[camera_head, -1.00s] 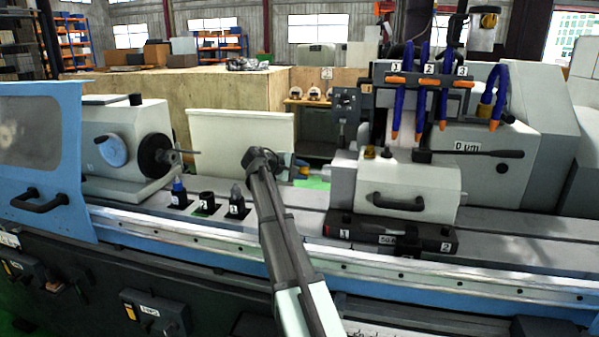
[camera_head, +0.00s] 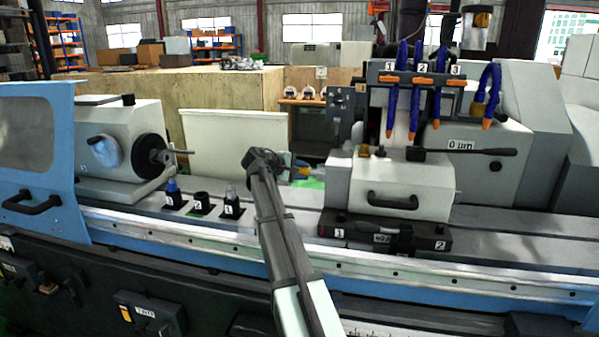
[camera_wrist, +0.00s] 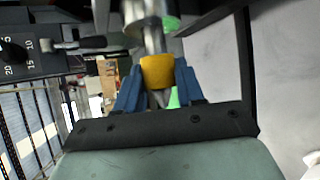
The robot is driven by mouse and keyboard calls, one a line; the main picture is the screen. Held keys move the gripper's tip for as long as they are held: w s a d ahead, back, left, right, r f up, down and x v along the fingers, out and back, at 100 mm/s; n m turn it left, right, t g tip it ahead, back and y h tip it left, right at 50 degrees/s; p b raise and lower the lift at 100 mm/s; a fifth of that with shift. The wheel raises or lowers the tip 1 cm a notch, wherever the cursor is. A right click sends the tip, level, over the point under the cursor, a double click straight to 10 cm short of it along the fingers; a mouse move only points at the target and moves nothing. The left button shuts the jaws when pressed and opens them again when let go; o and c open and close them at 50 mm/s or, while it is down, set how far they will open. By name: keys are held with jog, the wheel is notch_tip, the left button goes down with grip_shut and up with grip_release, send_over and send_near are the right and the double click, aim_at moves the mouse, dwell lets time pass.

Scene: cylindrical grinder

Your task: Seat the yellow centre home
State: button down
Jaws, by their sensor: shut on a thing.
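My gripper (camera_wrist: 158,86) is shut on the yellow centre, its blue fingers on both sides of the yellow band. The yellow centre (camera_wrist: 158,71) has a grey pointed end toward my wrist and a metal shank on the far side. The shank lines up with a wider metal cylinder (camera_wrist: 143,14) at the top of the wrist view. I cannot tell how deep the shank sits in it. In the head view a little yellow (camera_head: 302,172) shows beside my gripper (camera_head: 290,166), left of the grey tailstock housing (camera_head: 400,190) with a black handle.
On the bed stand several small black holders: one with a blue-topped centre (camera_head: 173,190), an apparently empty one (camera_head: 202,201), one with a silver tip (camera_head: 232,200). The workhead (camera_head: 120,150) is at left. A black tray (camera_head: 345,226) lies before the tailstock.

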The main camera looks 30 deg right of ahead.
jog(key=shift+s+d, duration=0.95)
dwell(0.4)
jog(key=c, duration=0.6)
grip_release()
jog(key=shift+a, duration=0.1)
jog(key=v, duration=1.3)
jog(key=shift+s+a+r, duration=0.1)
jog(key=shift+a+r, duration=0.1)
jog(key=shift+a, duration=0.1)
